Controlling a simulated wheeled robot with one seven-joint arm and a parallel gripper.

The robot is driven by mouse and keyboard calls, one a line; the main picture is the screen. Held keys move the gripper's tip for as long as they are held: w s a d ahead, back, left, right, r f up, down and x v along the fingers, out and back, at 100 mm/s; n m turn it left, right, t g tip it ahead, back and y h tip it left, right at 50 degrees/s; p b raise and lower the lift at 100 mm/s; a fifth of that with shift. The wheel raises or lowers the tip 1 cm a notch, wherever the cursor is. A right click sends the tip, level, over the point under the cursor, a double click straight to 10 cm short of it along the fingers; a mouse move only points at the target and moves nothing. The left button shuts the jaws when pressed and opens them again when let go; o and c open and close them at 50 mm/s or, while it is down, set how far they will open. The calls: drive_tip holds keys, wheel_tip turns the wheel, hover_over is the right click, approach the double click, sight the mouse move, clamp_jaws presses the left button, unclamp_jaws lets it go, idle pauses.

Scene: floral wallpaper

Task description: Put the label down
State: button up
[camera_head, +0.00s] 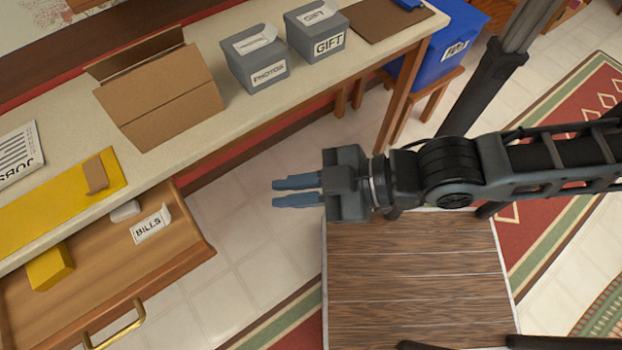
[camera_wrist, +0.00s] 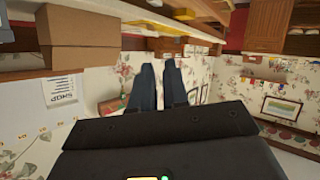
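A white label reading BILLS (camera_head: 150,226) lies in the open wooden drawer (camera_head: 185,250), near its back right corner. My gripper (camera_head: 281,192) is in the air to the right of the drawer, apart from the label, with its fingers pointing left. The two blue-grey fingers are slightly apart with a narrow gap and nothing visible between them. The wrist view also shows the empty gap between the fingertips (camera_wrist: 160,68). The label cannot be made out in the wrist view.
A yellow block (camera_head: 50,268) is in the drawer. The long table (camera_head: 205,135) holds an open cardboard box (camera_head: 165,105), grey PHOTOS (camera_head: 262,75) and GIFT (camera_head: 320,52) boxes, and a yellow folder (camera_head: 60,208). A blue bin (camera_head: 440,55) stands at the back right.

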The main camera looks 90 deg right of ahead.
drive_tip(key=s+r, duration=0.1)
drive_tip(key=r+m+t, duration=0.1)
drive_tip(key=r, duration=0.1)
drive_tip(key=s+a+r+m, duration=0.1)
drive_tip(key=shift+s+a+r+y, duration=0.1)
drive_tip(key=shift+s+r+y, duration=0.05)
drive_tip(key=shift+s+y, duration=0.25)
idle(1.1)
